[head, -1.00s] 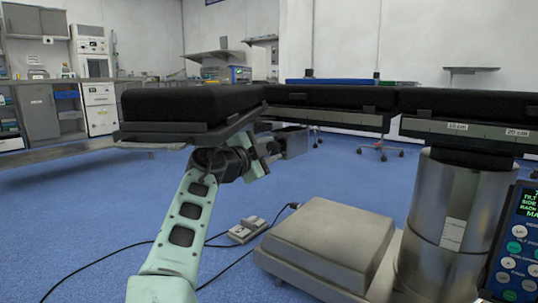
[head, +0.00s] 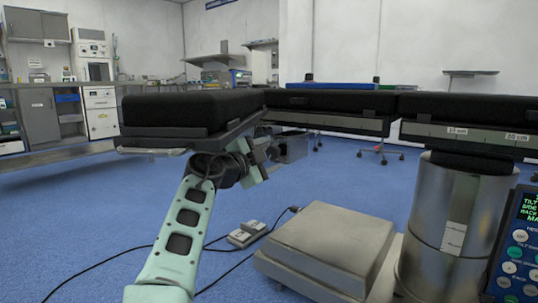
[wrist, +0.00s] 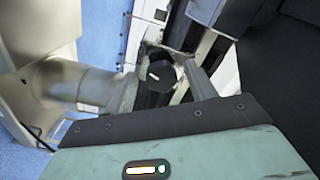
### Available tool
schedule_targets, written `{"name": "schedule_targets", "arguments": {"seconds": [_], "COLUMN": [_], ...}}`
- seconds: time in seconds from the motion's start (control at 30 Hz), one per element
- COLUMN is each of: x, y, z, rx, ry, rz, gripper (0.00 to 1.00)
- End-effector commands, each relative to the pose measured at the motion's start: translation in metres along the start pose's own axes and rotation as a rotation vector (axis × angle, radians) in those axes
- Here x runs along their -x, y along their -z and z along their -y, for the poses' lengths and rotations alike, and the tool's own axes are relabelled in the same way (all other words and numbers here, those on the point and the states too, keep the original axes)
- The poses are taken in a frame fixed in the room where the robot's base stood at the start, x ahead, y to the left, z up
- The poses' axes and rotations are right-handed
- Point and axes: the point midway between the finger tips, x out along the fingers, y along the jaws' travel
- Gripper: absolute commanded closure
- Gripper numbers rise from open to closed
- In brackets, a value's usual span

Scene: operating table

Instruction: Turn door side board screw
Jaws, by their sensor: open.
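A black round knob (wrist: 161,75) with a white line mark, which looks like the screw, shows in the wrist view beside the table's side rail. My gripper (wrist: 163,88) is open, with one finger on each side of the knob. I cannot tell whether the fingers touch it. In the head view my gripper (head: 262,158) is under the inner edge of the left padded board (head: 190,110), near a small grey metal block (head: 292,147). The knob is too small and covered to make out there.
More black table pads (head: 330,100) extend to the right above a steel column (head: 440,215). A grey base cover (head: 325,240) is below. A foot pedal (head: 247,232) with cables lies on the blue floor. A control handset (head: 517,250) is at the right edge.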

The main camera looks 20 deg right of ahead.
Motion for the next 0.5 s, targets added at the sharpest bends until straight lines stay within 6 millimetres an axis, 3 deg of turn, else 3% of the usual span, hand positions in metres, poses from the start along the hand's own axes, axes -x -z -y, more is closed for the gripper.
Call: {"name": "schedule_targets", "arguments": {"seconds": [0.5], "x": [0.112], "y": [0.002], "z": [0.005], "rx": [0.002], "ry": [0.004], "rz": [0.003], "gripper": [0.44]}}
